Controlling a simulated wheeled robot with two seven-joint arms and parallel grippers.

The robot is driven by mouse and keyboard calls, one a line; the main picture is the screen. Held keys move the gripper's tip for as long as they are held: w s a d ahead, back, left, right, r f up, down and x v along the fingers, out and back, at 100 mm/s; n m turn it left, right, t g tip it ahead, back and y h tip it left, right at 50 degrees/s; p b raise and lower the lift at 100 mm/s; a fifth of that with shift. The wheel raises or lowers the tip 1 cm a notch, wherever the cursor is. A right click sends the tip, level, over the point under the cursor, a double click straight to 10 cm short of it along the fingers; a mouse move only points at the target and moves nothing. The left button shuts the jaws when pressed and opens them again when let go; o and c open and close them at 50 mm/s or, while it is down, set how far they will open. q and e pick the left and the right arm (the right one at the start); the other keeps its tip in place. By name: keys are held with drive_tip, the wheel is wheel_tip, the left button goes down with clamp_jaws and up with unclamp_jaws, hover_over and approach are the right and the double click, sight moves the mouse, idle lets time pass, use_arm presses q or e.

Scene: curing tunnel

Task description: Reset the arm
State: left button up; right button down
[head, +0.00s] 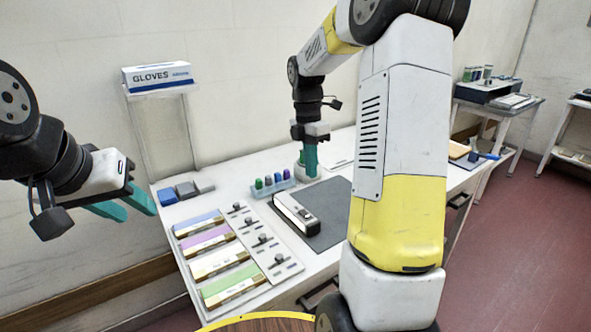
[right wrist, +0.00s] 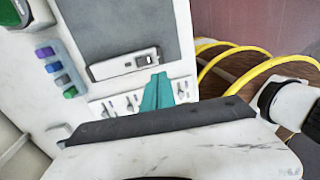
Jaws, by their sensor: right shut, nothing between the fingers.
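My left gripper (head: 139,213) is at the left of the head view, with its two teal fingers spread apart and nothing between them. It is off the near left side of the white table (head: 335,258). My right gripper (head: 311,174) points down over the back of the table, near a rack of small coloured bottles (head: 272,186). Its teal fingers are together and empty, and they also show in the right wrist view (right wrist: 158,80). My right arm (head: 400,140) hides part of the table.
A white device (head: 297,213) lies on a dark grey mat (head: 325,208). Coloured strips (head: 207,236) and a panel with knobs (head: 262,243) lie at the near left. Blue and grey blocks (head: 185,190) sit at the back left. A GLOVES box (head: 157,76) stands on a shelf.

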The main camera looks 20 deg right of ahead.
drive_tip(key=s+a+r+m+t+y, duration=0.1)
drive_tip(key=s+a+r+m+t, duration=0.1)
drive_tip(key=s+m, duration=0.5)
drive_tip(key=s+a+r+m+t, duration=0.3)
drive_tip(key=s+r+m, duration=0.1)
drive_tip(key=s+m, duration=0.3)
drive_tip(key=s+a+r+m+t+y, duration=0.1)
drive_tip(key=s+a+r+m+t, duration=0.1)
drive_tip(key=s+m, duration=0.5)
drive_tip(key=shift+s+a+r+t+y, duration=0.15)
drive_tip(key=shift+a+r+t+y, duration=0.15)
drive_tip(key=shift+a+r, duration=0.5)
